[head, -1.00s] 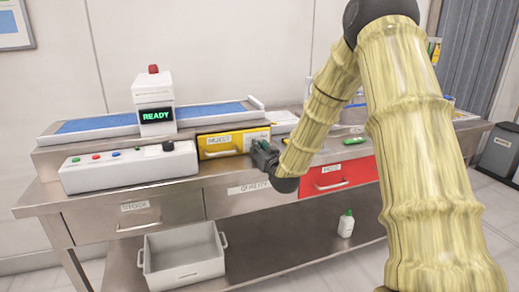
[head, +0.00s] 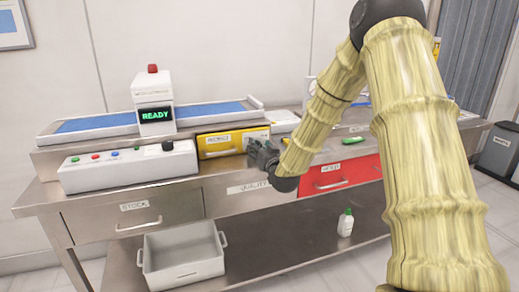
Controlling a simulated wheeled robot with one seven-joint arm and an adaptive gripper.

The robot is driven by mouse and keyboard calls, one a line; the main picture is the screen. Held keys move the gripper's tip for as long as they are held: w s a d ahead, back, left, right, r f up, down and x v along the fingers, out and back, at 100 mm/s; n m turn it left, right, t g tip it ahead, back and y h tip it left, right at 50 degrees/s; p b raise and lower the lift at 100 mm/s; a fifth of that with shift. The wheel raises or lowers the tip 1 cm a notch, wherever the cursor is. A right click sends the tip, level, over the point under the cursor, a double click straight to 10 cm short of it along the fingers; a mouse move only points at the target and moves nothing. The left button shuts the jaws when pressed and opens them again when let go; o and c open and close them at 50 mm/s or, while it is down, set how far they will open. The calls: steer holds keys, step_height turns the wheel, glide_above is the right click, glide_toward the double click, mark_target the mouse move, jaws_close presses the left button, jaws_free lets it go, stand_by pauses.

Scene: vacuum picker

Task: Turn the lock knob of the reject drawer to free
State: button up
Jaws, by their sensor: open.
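The reject drawer (head: 219,142) is the yellow front under the conveyor's right end, with a label and a handle, and it looks closed. Its right part carries a pale panel (head: 256,134). The lock knob cannot be made out; my gripper covers part of that area. My gripper (head: 252,148) is dark and open, in front of the right end of the yellow drawer. I cannot tell whether it touches anything there.
A white control box (head: 130,168) with coloured buttons and a black knob stands left of the drawer. A display (head: 155,116) reads READY. A red drawer (head: 340,174) is at right, with a green object (head: 354,140) above it. A grey bin (head: 182,258) sits below.

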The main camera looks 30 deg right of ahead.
steer(key=shift+s, duration=0.1)
steer(key=v, duration=1.1)
steer(key=shift+s+a, duration=0.2)
steer(key=shift+s, duration=0.15)
steer(key=shift+f, duration=0.1)
steer(key=s+a+f+n+g+y, duration=0.1)
steer(key=s+a+f+g, duration=0.3)
steer(key=f, duration=0.7)
steer(key=s+a+f+n+g+y, duration=0.1)
steer(key=s+a+f+g, duration=0.1)
steer(key=s+a+f, duration=0.6)
steer(key=s+a+f+n+g+y, duration=0.1)
steer(key=a+f+g, duration=0.2)
steer(key=f, duration=1)
steer(key=s+a+f+n+g, duration=0.1)
steer(key=s+a+f+g, duration=0.3)
steer(key=s, duration=0.5)
steer(key=s+a+f+n+g+y, duration=0.1)
steer(key=s+a+f+g, duration=0.15)
steer(key=s+f, duration=0.6)
steer(key=s+a+f+g, duration=0.2)
steer(key=s+a+f, duration=0.2)
steer(key=s, duration=0.7)
step_height(320, 180, up, 14)
steer(key=p, duration=1.3)
steer(key=shift+p, duration=0.3)
